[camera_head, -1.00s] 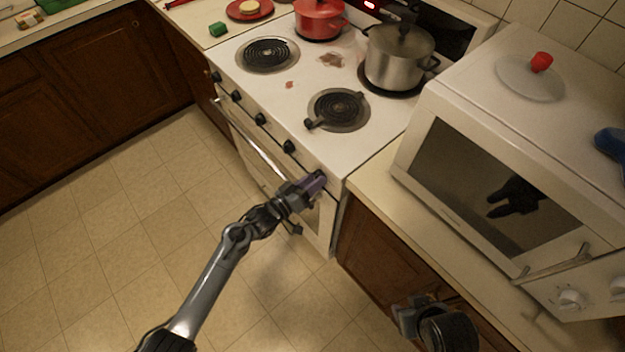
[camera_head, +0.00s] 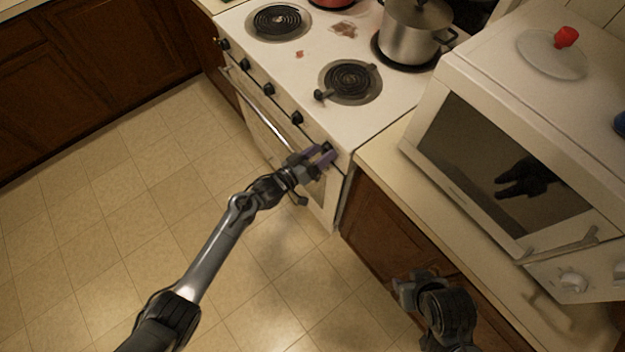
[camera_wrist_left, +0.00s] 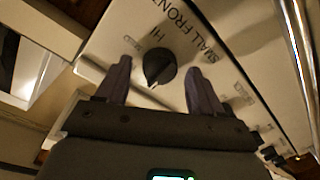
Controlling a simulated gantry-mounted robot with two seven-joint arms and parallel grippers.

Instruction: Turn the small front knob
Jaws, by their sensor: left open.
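The small front knob (camera_wrist_left: 160,62) is a black round knob on the stove's white front panel. "SMALL FRONT" and "HI" are printed beside it in the left wrist view. My left gripper (camera_wrist_left: 160,85) is open, with one purple-grey finger on each side of the knob; I cannot tell whether either finger touches it. In the head view my left gripper (camera_head: 322,156) is at the right end of the row of knobs, where it largely covers that knob. My right gripper (camera_head: 404,288) is at the lower right, away from the stove; its jaws are too unclear to read.
Other black knobs (camera_head: 297,118) line the stove front. The oven handle (camera_head: 262,108) runs below them. A steel pot (camera_head: 408,38) stands on a back burner. A white microwave (camera_head: 440,125) stands on the counter at right. The tiled floor (camera_head: 120,190) is clear.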

